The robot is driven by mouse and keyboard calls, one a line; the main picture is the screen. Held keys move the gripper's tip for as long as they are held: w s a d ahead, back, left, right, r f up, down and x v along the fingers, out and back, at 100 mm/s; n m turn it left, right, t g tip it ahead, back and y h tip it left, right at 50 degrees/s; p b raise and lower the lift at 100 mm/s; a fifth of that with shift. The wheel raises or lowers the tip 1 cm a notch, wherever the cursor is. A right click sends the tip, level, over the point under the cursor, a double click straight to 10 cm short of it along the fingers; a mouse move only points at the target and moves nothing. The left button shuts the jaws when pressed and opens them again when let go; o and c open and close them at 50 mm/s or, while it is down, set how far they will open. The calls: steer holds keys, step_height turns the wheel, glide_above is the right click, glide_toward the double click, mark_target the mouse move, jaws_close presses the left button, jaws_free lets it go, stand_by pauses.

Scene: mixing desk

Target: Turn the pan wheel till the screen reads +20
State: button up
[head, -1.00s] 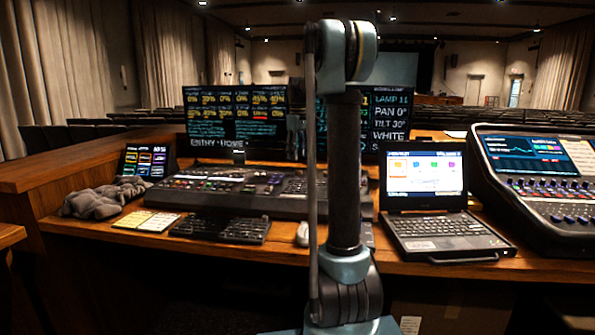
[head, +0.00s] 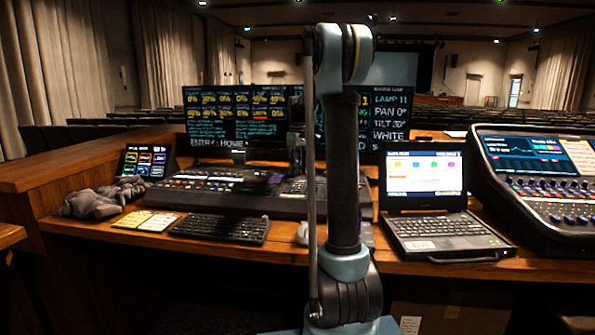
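The right-hand screen (head: 390,115) behind the desk shows LAMP 11, PAN 0°, a blurred TILT line and WHITE. The lighting console (head: 215,192) lies in front of the screens, with many small controls. The pan wheel cannot be picked out; my upright arm hides part of the console. My gripper (head: 297,160) is a small dark shape just left of my arm, low over the console's middle. Its fingers are too small and dark to tell open from shut, or whether they touch anything.
A keyboard (head: 220,228), a yellow-and-white pad (head: 145,221) and grey gloves (head: 100,200) lie at left, with a small touch panel (head: 145,161) behind. An open laptop (head: 440,232) and a sound mixer (head: 545,190) stand at right. The left screen (head: 235,115) shows yellow percentages.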

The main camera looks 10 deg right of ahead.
steer(key=shift+c, duration=1.3)
steer(key=m, duration=0.4)
steer(key=shift+d+m, duration=0.1)
steer(key=shift+m, duration=1.7)
steer(key=o, duration=1.1)
